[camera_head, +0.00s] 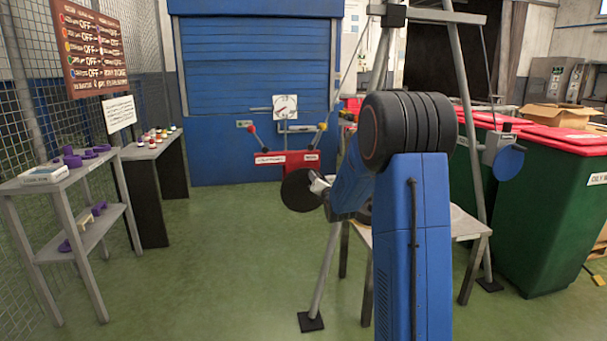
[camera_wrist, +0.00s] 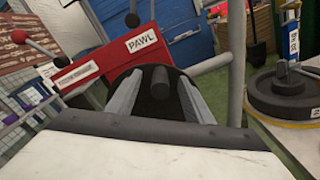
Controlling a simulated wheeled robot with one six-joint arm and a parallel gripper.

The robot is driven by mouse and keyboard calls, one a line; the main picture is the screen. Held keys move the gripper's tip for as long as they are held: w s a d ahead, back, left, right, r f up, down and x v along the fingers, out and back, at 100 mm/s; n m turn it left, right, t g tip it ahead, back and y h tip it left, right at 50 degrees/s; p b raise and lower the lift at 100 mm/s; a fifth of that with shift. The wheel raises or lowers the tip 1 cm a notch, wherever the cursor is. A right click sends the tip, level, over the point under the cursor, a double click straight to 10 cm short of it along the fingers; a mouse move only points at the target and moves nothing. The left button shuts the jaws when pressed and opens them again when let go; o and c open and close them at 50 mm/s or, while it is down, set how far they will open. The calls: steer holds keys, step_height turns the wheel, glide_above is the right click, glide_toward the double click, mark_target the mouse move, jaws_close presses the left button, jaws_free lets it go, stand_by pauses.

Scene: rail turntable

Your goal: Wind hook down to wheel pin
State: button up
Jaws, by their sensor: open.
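My gripper (camera_wrist: 160,98) is open. Its two grey fingers stand on either side of a dark knob (camera_wrist: 160,78) on a black disc (camera_wrist: 143,80). I cannot tell whether they touch it. The black disc (camera_head: 300,190) also shows in the head view at my gripper's end, in front of a red box (camera_head: 285,158). In the wrist view this box (camera_wrist: 110,63) bears a PAWL label and levers. A dark wheel (camera_wrist: 285,95) lies flat at the right, with a blue upright part (camera_wrist: 290,40) above it. I cannot make out the hook or the pin.
Metal frame legs (camera_head: 328,275) and a table (camera_head: 465,222) stand around my arm. Green bins (camera_head: 540,215) with red lids are at the right. Shelves (camera_head: 80,190) stand at the left, and a blue shutter (camera_head: 255,90) is behind. The green floor left of centre is clear.

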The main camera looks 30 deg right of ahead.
steer(key=v, duration=0.7)
steer(key=shift+s, duration=0.3)
stand_by(0.3)
steer(key=shift+a+r, duration=0.1)
steer(key=shift+a, duration=0.05)
steer(key=s+a+m+g+y, duration=0.3)
steer(key=s+a+m+g, duration=0.3)
steer(key=s+a+m, duration=0.9)
steer(key=s+a+f+m+g, duration=0.2)
steer(key=s+a+m, duration=0.1)
steer(key=s, duration=0.8)
steer(key=s+a+f+m+g+y, duration=0.1)
steer(key=s+a+m, duration=0.3)
steer(key=s, duration=0.7)
steer(key=s+a+f+m+g+y, duration=0.1)
steer(key=s+a+f+m+g, duration=0.1)
steer(key=s, duration=0.9)
steer(key=shift+a+f+m+g, duration=0.35)
steer(key=shift+a+m+g, duration=0.5)
steer(key=shift+m, duration=0.25)
